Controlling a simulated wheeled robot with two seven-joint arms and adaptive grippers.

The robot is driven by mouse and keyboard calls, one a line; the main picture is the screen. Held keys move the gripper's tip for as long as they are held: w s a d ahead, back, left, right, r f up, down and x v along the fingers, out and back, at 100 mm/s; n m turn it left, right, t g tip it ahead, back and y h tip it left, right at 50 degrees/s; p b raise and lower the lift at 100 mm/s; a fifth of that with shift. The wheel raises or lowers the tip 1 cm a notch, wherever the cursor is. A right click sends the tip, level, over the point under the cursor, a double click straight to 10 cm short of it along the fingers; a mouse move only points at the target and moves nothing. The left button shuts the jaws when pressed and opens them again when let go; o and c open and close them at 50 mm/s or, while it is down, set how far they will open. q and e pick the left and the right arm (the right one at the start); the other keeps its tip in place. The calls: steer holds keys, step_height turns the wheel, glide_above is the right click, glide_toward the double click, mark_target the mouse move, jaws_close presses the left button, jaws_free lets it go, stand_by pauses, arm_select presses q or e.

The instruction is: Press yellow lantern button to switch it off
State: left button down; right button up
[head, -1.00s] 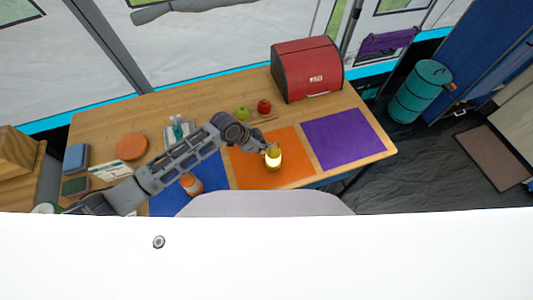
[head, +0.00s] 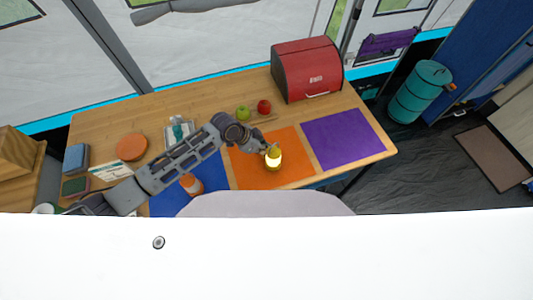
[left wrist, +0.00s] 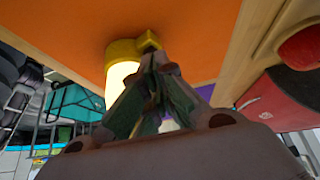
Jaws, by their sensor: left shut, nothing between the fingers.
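The yellow lantern (head: 274,161) stands on the orange mat (head: 248,177) and glows a warm white. In the left wrist view the lantern (left wrist: 118,78) is upper left, lit below a yellow part with a small yellow block (left wrist: 148,41) sticking out, which looks like the button. My left gripper (head: 267,150) is at the lantern's upper left in the head view. In the left wrist view its fingers (left wrist: 155,62) are shut and empty, their tips right at the yellow block. I cannot tell whether they touch it. My right gripper is out of view.
An orange-and-white object (head: 191,185) stands on the blue mat (head: 215,172). A purple mat (head: 343,138) lies to the right. A green apple (head: 242,113), a red apple (head: 264,106) and a red bread box (head: 306,70) are behind.

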arm_select(q)
steer(key=shift+f+b, duration=0.4)
steer(key=shift+f, duration=0.45)
stand_by(1.3)
step_height(320, 180, up, 7)
steer(key=p, duration=0.7)
stand_by(0.8)
stand_by(0.6)
